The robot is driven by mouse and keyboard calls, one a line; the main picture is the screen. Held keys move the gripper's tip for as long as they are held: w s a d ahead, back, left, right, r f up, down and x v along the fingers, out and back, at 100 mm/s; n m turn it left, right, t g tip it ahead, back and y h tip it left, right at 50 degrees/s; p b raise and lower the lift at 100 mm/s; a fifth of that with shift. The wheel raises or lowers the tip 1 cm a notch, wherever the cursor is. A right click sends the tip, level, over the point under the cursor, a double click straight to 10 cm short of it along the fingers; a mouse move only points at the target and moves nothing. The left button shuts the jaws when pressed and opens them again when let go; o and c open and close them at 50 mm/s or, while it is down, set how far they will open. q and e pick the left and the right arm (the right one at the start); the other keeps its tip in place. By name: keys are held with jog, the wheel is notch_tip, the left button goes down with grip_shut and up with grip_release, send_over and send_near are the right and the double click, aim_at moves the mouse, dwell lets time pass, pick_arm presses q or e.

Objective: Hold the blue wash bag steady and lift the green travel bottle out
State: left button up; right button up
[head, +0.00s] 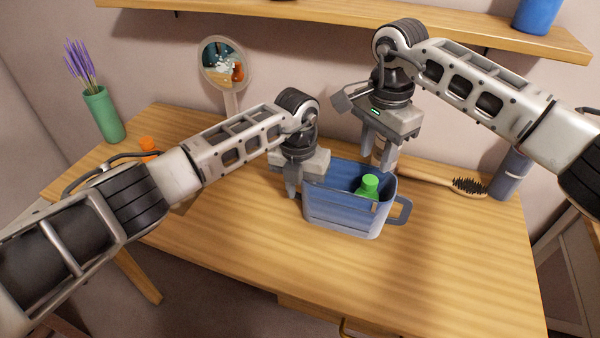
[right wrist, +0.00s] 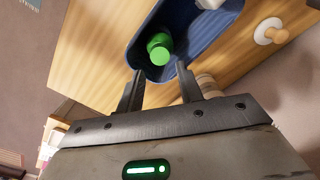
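The blue wash bag (head: 340,213) stands upright on the table, open at the top, with a loop handle at its right. The green travel bottle (head: 368,186) is inside it, with its cap and shoulder showing; its lower part is hidden. My left gripper (head: 296,190) is at the bag's left rim, one finger outside the wall; the other finger is hidden, so its grip is unclear. My right gripper (head: 377,158) is above the bag's back edge, open and empty. In the right wrist view the bottle (right wrist: 160,48) shows beyond and between the spread fingertips (right wrist: 160,72).
A round mirror (head: 222,62), an orange item (head: 148,145) and a green vase (head: 103,115) stand left. A shelf (head: 350,15) runs above. The table's front is clear.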

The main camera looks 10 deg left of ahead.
aim_at(370, 179)
pick_arm(q)
jog(key=shift+f, duration=0.4)
jog(key=shift+c, duration=0.3)
grip_shut()
pick_arm(e)
jog(key=shift+o, duration=1.9)
jog(key=r+n, duration=0.1)
jog(key=r, duration=0.1)
jog(key=r+n, duration=0.1)
jog(key=r, duration=0.1)
jog(key=shift+w+d, duration=0.1)
jog(key=shift+w, duration=0.1)
jog(key=f, duration=1.1)
jog(key=shift+s+f, duration=0.2)
jog(key=shift+f, duration=0.1)
